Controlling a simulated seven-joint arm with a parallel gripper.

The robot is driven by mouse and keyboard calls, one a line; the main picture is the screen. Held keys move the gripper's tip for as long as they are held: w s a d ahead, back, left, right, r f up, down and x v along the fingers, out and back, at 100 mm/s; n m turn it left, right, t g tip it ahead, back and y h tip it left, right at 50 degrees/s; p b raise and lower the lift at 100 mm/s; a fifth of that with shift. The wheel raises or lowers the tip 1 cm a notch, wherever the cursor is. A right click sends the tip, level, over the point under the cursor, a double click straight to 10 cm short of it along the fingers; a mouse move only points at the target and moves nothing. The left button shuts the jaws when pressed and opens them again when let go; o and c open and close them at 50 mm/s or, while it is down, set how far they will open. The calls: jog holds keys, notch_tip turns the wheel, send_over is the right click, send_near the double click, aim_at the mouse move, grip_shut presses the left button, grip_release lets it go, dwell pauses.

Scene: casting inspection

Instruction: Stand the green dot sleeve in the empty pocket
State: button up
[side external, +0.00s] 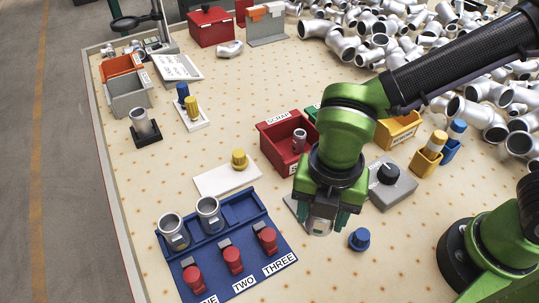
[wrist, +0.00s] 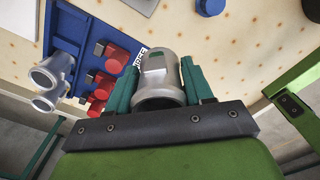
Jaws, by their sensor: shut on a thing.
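My gripper (side external: 325,212) is shut on a silver sleeve (side external: 320,226), held to the right of the blue tray. In the wrist view the sleeve (wrist: 160,82) sits between the two teal fingers, and a green patch shows on its side; I cannot tell if it is the dot. The blue tray (side external: 281,246) has pockets labelled ONE, TWO and THREE, each with a red clamp in front. Silver sleeves stand in the left pocket (side external: 173,236) and middle pocket (side external: 209,218). The right pocket (side external: 241,207) is empty.
A white plate with a yellow knob (side external: 239,158) lies behind the tray. A red SCRAP bin (side external: 268,145) and a grey box with a black dial (side external: 393,190) stand behind my gripper. A blue knob (side external: 359,239) is close on its right. Pipe fittings (side external: 347,44) pile at the back.

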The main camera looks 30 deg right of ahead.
jog(key=w+d+r+m, duration=0.3)
jog(key=w+d+m, duration=0.5)
jog(key=d+m, duration=0.5)
jog(key=w+d+r+m, duration=0.4)
jog(key=w+d+m, duration=0.4)
jog(key=d+m, duration=0.55)
jog(key=s+a+f+n, duration=0.1)
jog(key=s+a+n, duration=0.1)
jog(key=a+n, duration=0.2)
jog(key=s+a+f+n, duration=0.1)
jog(key=a+n, duration=0.3)
jog(key=a, duration=0.4)
jog(key=s+a+f+n, duration=0.2)
jog(key=s+a+n, duration=0.2)
jog(key=a, duration=0.2)
jog(key=shift+s+a+f+n, duration=0.1)
jog(key=shift+a+n, duration=0.15)
jog(key=s+a+f+n, duration=0.2)
jog(key=s+a+n, duration=0.3)
jog(key=n, duration=0.6)
jog(key=s+a+f+n, duration=0.2)
jog(key=s+a+n, duration=0.2)
jog(key=n, duration=0.8)
jog(key=shift+s+a, duration=0.4)
jog(key=shift+s, duration=0.8)
